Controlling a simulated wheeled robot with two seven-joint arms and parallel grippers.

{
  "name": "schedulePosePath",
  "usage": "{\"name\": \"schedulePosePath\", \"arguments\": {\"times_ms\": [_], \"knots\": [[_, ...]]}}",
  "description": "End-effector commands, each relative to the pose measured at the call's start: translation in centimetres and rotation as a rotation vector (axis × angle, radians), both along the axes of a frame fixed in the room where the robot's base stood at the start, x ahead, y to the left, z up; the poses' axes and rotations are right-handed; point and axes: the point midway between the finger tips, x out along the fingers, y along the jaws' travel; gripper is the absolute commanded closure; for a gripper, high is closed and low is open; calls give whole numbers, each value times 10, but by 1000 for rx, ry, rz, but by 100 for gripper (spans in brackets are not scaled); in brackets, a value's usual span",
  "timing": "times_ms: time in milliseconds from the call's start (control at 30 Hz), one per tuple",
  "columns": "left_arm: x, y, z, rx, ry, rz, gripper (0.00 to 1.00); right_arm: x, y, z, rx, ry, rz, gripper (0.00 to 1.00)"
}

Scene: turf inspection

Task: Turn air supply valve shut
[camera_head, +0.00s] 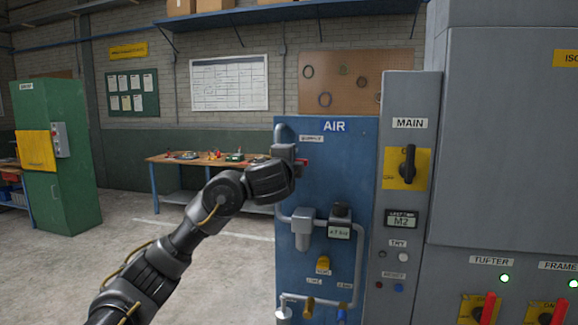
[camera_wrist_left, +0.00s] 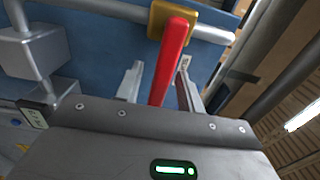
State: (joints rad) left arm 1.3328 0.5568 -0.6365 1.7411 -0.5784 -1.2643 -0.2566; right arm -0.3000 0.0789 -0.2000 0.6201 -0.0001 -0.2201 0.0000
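In the left wrist view the red lever (camera_wrist_left: 171,62) runs down from a yellow-brown valve body (camera_wrist_left: 172,17) on a grey pipe (camera_wrist_left: 212,33). It stands between the two fingers of my left gripper (camera_wrist_left: 160,82). The fingers are apart, with a visible gap on the left finger's side; the right finger is close to the lever, and contact cannot be told. My right gripper is not in view.
A filter and regulator unit (camera_head: 302,229) and a gauge display (camera_head: 339,231) sit lower on the panel. A grey cabinet with the MAIN rotary switch (camera_head: 408,165) stands to the right. A workbench (camera_head: 205,160) is behind my arm; open floor lies left.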

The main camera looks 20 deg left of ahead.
Motion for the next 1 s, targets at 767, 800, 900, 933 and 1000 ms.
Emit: {"name": "schedulePosePath", "arguments": {"times_ms": [767, 800, 900, 933, 1000], "knots": [[-97, -16, 2, -2, 0, -2, 62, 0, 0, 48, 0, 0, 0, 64], [-100, -15, 1, -2, 0, 0, 62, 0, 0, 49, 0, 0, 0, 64], [-104, -16, 0, 0, 1, 1, 62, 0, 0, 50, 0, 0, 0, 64], [-104, -15, 0, -1, 1, 1, 62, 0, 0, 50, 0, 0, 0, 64], [-105, -15, -1, 0, 1, 2, 62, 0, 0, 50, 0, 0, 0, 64]]}}
